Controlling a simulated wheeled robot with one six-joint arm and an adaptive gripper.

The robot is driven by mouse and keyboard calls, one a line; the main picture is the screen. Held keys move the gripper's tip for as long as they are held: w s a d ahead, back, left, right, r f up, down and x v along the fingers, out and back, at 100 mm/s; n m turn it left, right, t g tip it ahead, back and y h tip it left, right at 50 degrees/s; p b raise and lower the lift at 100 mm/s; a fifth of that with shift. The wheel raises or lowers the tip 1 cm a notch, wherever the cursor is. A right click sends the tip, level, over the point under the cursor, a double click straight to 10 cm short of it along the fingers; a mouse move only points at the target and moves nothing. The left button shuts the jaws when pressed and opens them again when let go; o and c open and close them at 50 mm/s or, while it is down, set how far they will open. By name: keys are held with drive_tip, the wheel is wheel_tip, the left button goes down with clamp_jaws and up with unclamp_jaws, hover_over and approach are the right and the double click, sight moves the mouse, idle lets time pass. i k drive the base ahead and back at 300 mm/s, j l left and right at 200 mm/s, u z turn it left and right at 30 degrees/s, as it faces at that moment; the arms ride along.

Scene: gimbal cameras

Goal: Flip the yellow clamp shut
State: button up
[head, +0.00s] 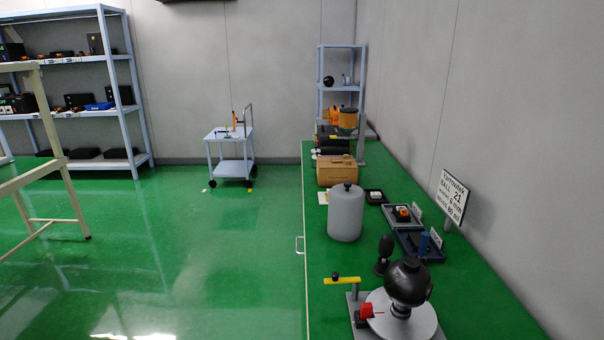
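The yellow clamp (345,281) is a flat bar with a small black knob near its left end. It sits at the front of the green bench on a grey post, beside a round silver plate (424,324). The bar lies roughly level and points left, away from the black ball-shaped camera (405,280) on the plate. Its left end reaches close to the bench's left edge. A red part (367,310) sits just below and right of it. My gripper is not in view.
A grey cylinder (345,215), a black handle (384,254), trays (425,253) and a sign (453,196) stand on the bench (325,260).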

sight(335, 279)
drive_tip(key=j+u, duration=0.1)
drive_tip(key=u, duration=0.25)
drive_tip(key=i+j+u, duration=0.1)
drive_tip(key=u, duration=0.2)
drive_tip(key=i+j+u, duration=0.15)
drive_tip(key=u, duration=0.25)
drive_tip(key=i+u, duration=0.45)
drive_tip(key=i+j, duration=0.1)
drive_tip(key=i, duration=0.6)
drive_tip(key=i+z, duration=0.2)
drive_tip(key=z, duration=0.2)
drive_tip(key=i+j+z, duration=0.15)
drive_tip(key=z, duration=0.3)
drive_tip(key=i+j+z, duration=0.15)
drive_tip(key=z, duration=0.55)
drive_tip(key=l, duration=0.75)
